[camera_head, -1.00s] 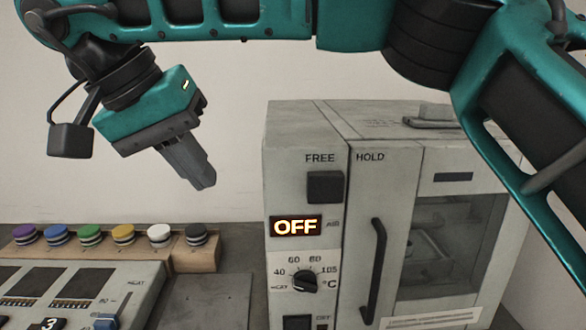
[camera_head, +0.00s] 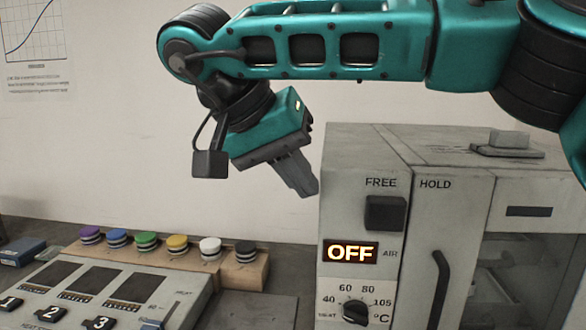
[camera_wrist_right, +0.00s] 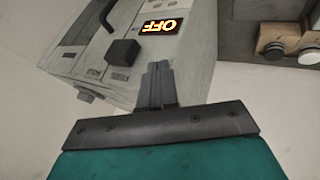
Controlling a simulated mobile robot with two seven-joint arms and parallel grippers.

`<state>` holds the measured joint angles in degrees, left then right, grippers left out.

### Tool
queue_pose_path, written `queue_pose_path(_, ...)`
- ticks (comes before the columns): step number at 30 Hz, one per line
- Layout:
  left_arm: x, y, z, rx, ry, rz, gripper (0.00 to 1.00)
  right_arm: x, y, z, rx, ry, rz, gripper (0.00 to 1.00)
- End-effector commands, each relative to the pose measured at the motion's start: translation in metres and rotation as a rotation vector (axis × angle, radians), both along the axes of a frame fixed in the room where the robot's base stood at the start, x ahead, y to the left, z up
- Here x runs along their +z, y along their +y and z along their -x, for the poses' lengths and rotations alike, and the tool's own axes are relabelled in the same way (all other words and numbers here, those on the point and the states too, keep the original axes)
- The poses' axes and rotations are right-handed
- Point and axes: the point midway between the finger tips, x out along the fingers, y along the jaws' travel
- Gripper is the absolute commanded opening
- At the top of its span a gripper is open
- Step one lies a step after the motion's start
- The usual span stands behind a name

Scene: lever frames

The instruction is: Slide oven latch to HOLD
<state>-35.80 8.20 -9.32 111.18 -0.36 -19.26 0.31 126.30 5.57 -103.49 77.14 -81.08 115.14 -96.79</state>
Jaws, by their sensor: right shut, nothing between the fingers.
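The oven (camera_head: 365,155) stands at the right in the head view, a pale box with a glass door. Its latch, a dark square block (camera_head: 386,213), sits below the word FREE, left of the word HOLD. The latch also shows in the right wrist view (camera_wrist_right: 123,52). My right gripper (camera_head: 307,188) is shut and empty, its fingers pointing down and right, left of the oven's top left corner and apart from the latch. In the wrist view its closed fingertips (camera_wrist_right: 157,66) appear right of and below the latch. My left gripper is not in view.
The oven has a lit OFF display (camera_head: 350,252), a knob (camera_head: 355,311) and a dark door handle (camera_head: 438,290). A wooden rack (camera_head: 220,268) with several coloured caps and a control panel (camera_head: 110,290) stand at the left. Open air lies above the rack.

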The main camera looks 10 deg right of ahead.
Motion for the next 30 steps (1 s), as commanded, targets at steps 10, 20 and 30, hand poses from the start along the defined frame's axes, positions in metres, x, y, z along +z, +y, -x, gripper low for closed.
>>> queue_pose_path(10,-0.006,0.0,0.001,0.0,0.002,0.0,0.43,-0.038,-0.047,-0.006,-0.002,-0.001,0.0,0.0)
queue_pose_path(20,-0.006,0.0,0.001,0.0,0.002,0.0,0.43,-0.038,-0.065,0.0,0.0,-0.001,-0.001,0.0)
queue_pose_path(30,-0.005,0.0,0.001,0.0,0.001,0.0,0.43,-0.037,-0.07,0.001,-0.001,0.001,-0.002,0.0)
